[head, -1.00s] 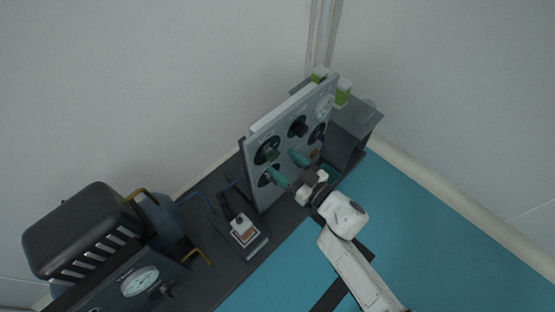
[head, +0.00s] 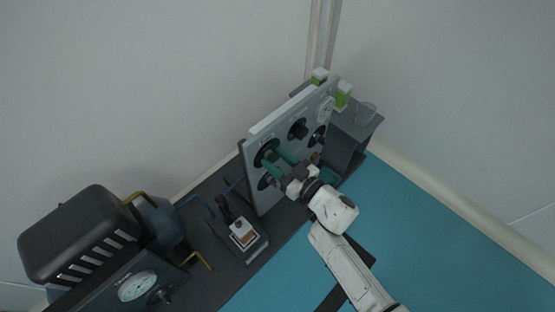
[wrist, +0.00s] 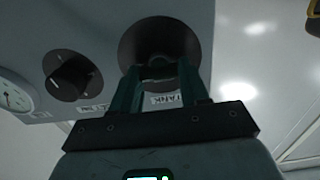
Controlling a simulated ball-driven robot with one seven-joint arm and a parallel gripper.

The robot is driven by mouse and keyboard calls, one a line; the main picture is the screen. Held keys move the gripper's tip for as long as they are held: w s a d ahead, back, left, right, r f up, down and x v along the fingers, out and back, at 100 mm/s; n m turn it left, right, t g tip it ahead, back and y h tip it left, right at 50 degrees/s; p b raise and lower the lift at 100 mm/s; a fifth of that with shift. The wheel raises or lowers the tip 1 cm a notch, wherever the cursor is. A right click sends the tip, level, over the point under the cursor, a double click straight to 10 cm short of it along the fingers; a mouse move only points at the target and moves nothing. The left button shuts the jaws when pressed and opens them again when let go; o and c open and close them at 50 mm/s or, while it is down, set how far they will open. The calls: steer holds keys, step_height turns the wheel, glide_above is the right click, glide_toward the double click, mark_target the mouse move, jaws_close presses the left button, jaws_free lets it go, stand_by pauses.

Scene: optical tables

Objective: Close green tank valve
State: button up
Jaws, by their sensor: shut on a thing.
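The green tank valve (head: 266,145) is on the upright grey panel, with a round dark base plate. In the wrist view the valve (wrist: 158,47) is straight ahead, its base dark and its knob largely in shadow. My gripper (head: 270,159) reaches the panel from the right, with its two teal fingers at the valve. In the wrist view my gripper (wrist: 157,70) has one finger on each side of the knob and is shut on it. The fingers hide part of the knob, and its exact turn is hard to tell.
A black knob (wrist: 70,78) and a gauge (wrist: 14,97) are beside the valve in the wrist view. The panel (head: 262,196) also carries other dark knobs. A black-and-white device (head: 243,233) stands in front of it. A glass beaker (head: 366,113) is behind right. The teal tabletop (head: 420,230) is clear.

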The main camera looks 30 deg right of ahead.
steer(key=c, duration=0.3)
steer(key=shift+c, duration=0.2)
steer(key=n, duration=0.3)
steer(key=shift+n, duration=0.4)
steer(key=n, duration=0.4)
steer(key=shift+a+f+n, duration=0.1)
steer(key=shift+n, duration=0.2)
steer(key=n+b, duration=0.3)
steer(key=n, duration=0.6)
steer(key=shift+s+a+f, duration=0.1)
steer(key=shift+n, duration=0.4)
